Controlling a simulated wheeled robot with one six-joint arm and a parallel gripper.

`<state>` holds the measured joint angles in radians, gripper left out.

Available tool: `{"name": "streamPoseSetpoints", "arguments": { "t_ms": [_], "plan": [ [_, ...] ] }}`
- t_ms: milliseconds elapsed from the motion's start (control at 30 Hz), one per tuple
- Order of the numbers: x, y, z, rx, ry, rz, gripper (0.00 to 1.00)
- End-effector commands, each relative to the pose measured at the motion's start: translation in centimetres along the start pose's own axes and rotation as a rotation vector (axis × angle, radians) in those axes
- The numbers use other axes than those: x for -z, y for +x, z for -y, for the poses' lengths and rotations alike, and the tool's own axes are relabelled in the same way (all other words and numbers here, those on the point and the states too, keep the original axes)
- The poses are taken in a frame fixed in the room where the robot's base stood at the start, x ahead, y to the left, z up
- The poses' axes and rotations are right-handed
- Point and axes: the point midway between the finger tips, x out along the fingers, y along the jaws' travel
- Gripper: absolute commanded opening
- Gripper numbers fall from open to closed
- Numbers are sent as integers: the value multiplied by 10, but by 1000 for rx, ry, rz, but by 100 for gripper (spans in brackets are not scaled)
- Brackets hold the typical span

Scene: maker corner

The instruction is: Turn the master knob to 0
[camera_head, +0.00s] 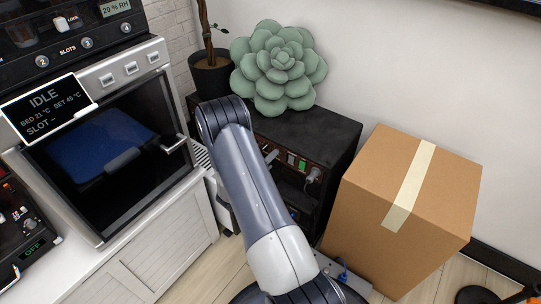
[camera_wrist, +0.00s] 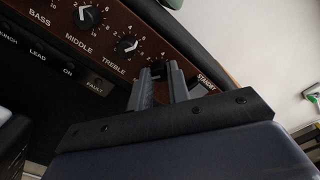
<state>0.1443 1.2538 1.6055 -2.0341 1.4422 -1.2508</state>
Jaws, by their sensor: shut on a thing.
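In the wrist view, a brown control panel (camera_wrist: 106,28) bears a row of black knobs with printed number scales. The labels BASS, MIDDLE and TREBLE can be read. The knob past TREBLE, in the master knob's place (camera_wrist: 157,67), sits between the fingertips of my gripper (camera_wrist: 159,74), which is shut on it. Its label and pointer are hidden by the fingers, so its setting cannot be read. In the head view, the black amplifier (camera_head: 325,136) stands against the wall, and my arm covers part of its panel and hides my gripper.
The treble knob (camera_wrist: 125,46) is close beside my left finger, and a STANDBY switch area (camera_wrist: 205,84) lies to the right. A green succulent cushion (camera_head: 278,68) and a potted plant (camera_head: 210,76) stand on top. A cardboard box (camera_head: 400,215) stands close at right.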

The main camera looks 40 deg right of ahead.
Motion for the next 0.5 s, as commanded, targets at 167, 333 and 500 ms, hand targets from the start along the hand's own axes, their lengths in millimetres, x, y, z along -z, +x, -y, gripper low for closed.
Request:
{"name": "streamPoseSetpoints", "arguments": {
  "t_ms": [167, 333, 500],
  "plan": [
    [1, -1, -1, -4, -50, -1, 0],
    [2, -1, -1, -4, -66, -1, 0],
    [2, -1, -2, -4, -68, -1, 0]
  ]
}}
